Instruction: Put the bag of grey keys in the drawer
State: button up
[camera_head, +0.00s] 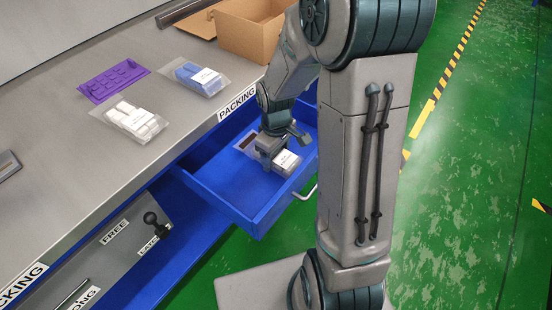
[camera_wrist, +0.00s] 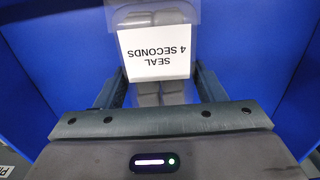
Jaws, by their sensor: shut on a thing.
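The bag of grey keys (camera_head: 288,161) is a clear bag with a white label, inside the open blue drawer (camera_head: 217,178). My gripper (camera_head: 272,148) reaches down into the drawer and is shut on the bag. In the wrist view, the bag (camera_wrist: 160,92) lies between my fingers (camera_wrist: 165,90), with grey keys under a label reading "SEAL 4 SECONDS". Blue drawer surfaces (camera_wrist: 50,50) surround it there. I cannot tell whether the bag touches the drawer floor. My gripper hides part of the bag in the head view.
A bag of white keys (camera_head: 135,120), a bag of blue keys (camera_head: 197,77) and a purple piece (camera_head: 114,80) lie on the grey bench (camera_head: 60,150). An open cardboard box (camera_head: 250,30) stands at the back. A black-knobbed lever (camera_head: 155,222) is below the bench edge.

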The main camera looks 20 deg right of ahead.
jog(key=shift+f, duration=0.75)
jog(key=shift+f, duration=0.2)
jog(key=o, duration=1.1)
jog(key=shift+r, duration=0.1)
